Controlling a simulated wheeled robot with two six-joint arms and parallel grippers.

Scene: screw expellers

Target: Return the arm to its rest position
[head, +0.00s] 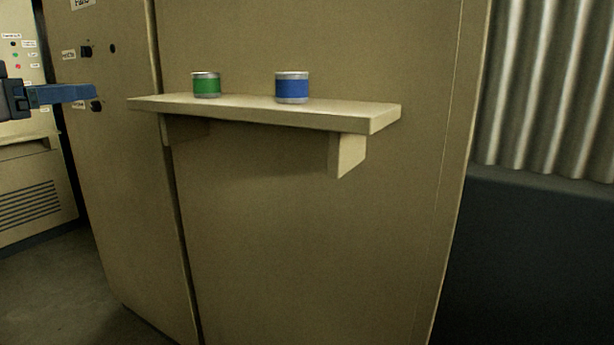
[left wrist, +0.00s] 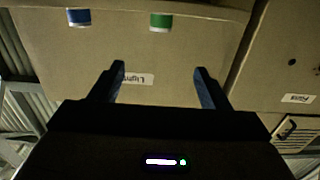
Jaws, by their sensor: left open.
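My left gripper (head: 62,95) shows at the left edge of the head view, with blue fingers, to the left of the shelf and apart from it. In the left wrist view its two fingers (left wrist: 160,88) are spread with nothing between them. A green can (head: 206,85) stands upright on the shelf (head: 250,112), and a blue can (head: 292,88) stands upright to its right. Both cans also show near the top of the left wrist view, the blue one (left wrist: 79,17) at left and the green one (left wrist: 160,21) nearer the middle. My right gripper is in neither view.
The shelf juts from a large beige cabinet (head: 300,220). Another panel with switches and labels (head: 90,50) stands behind my left gripper. A vented cabinet (head: 32,190) is at far left. A corrugated wall (head: 550,80) and a dark block (head: 540,250) are at right.

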